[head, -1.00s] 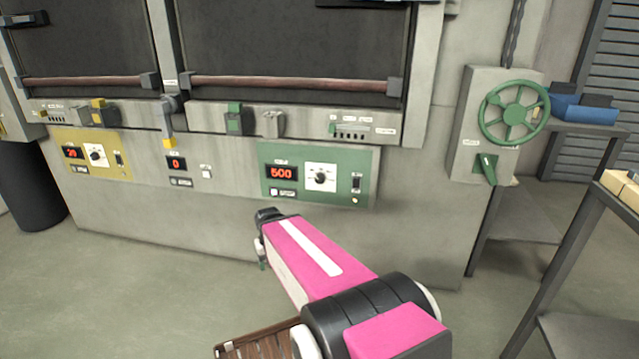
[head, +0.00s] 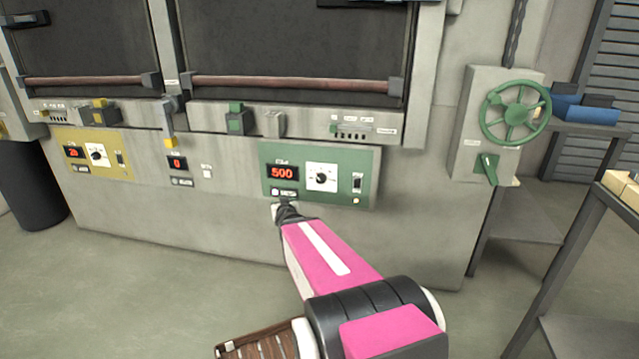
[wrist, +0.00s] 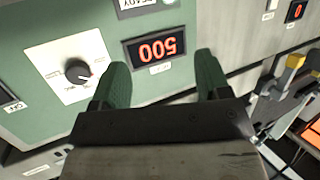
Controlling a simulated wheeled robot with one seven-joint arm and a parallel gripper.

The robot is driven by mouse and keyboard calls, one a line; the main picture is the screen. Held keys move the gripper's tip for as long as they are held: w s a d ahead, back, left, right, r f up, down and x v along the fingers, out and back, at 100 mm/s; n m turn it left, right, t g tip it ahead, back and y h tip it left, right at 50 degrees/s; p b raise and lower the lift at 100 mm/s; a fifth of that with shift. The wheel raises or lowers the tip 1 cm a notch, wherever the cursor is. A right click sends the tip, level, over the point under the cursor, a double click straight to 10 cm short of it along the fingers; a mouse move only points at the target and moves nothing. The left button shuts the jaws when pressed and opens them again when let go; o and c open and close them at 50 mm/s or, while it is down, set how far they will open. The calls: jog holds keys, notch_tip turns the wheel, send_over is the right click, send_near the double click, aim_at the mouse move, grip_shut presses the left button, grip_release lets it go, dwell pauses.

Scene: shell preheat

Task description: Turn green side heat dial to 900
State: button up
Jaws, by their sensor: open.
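The green panel (head: 309,153) on the furnace front carries a red display (head: 282,172) reading 500. To its right is the heat dial (head: 321,177), a dark round knob on a white square plate. In the wrist view the panel is turned over, with the dial (wrist: 80,73) left of the display (wrist: 156,47). My gripper (wrist: 161,62) has its two green fingers spread apart with nothing held between them. The fingers point at the panel near the display, and the dial is just outside the left finger. In the head view the fingers are mostly hidden by my arm.
A yellow panel (head: 93,171) with its own dial sits at the left, and a small display reading 0 (head: 177,163) is between the panels. A rocker switch (head: 357,183) is right of the dial. A green handwheel (head: 515,111) and a dark table (head: 520,225) stand at the right.

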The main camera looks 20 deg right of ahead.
aim_at(320, 181)
jog(key=s+d+r+m+h, duration=0.3)
jog(key=d+m+h, duration=0.2)
jog(key=d+h, duration=0.5)
jog(key=shift+g+y, duration=0.4)
jog(key=shift+y, duration=0.2)
jog(key=x, duration=1.1)
jog(key=shift+d+r, duration=0.15)
jog(key=c, duration=0.9)
